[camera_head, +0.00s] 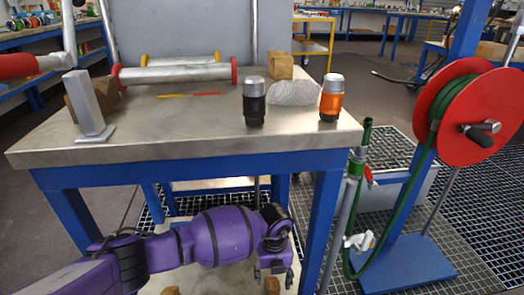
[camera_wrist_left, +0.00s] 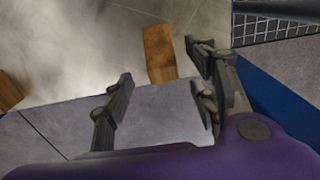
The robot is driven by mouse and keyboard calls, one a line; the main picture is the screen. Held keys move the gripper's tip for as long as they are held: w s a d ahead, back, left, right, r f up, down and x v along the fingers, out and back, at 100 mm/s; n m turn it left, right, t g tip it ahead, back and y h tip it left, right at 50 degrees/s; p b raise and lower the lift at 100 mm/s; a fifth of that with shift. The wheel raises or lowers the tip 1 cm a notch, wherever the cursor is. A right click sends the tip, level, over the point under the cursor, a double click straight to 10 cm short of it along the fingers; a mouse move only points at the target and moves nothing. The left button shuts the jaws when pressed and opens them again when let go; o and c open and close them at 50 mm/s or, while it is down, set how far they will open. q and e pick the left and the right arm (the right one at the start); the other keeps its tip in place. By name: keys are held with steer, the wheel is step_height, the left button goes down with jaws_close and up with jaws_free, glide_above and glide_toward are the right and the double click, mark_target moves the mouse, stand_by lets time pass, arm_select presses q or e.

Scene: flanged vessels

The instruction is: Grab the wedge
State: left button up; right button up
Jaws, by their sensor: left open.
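A small brown wooden wedge-like block (camera_wrist_left: 159,53) lies on the pale lower shelf in the left wrist view, just past and between my fingertips. Part of it shows in the head view (camera_head: 272,286) at the bottom, below my left gripper (camera_head: 275,277). My left gripper, which also shows in the wrist view (camera_wrist_left: 158,68), is open and empty, its fingers on either side of the block's near end. I cannot tell the height gap. A second wooden block (camera_wrist_left: 8,92) lies at the left edge; it also shows in the head view (camera_head: 170,291). My right gripper is not in view.
The steel tabletop (camera_head: 190,138) on blue legs is above my left arm. It holds a black cylinder (camera_head: 254,102), an orange one (camera_head: 331,98), a metal bracket (camera_head: 86,108) and rollers (camera_head: 178,74). A red hose reel (camera_head: 466,110) stands at the right.

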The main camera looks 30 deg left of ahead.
mark_target(273, 281)
arm_select(q)
steer(key=f, duration=0.1)
steer(key=f+b, duration=0.2)
steer(key=f, duration=0.1)
steer(key=shift+w+f, duration=0.1)
steer(key=shift+w, duration=0.25)
steer(key=c, duration=1.2)
steer(key=shift+c, duration=0.2)
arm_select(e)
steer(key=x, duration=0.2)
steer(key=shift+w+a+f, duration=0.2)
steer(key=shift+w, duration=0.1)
arm_select(q)
steer(key=shift+r, duration=0.2)
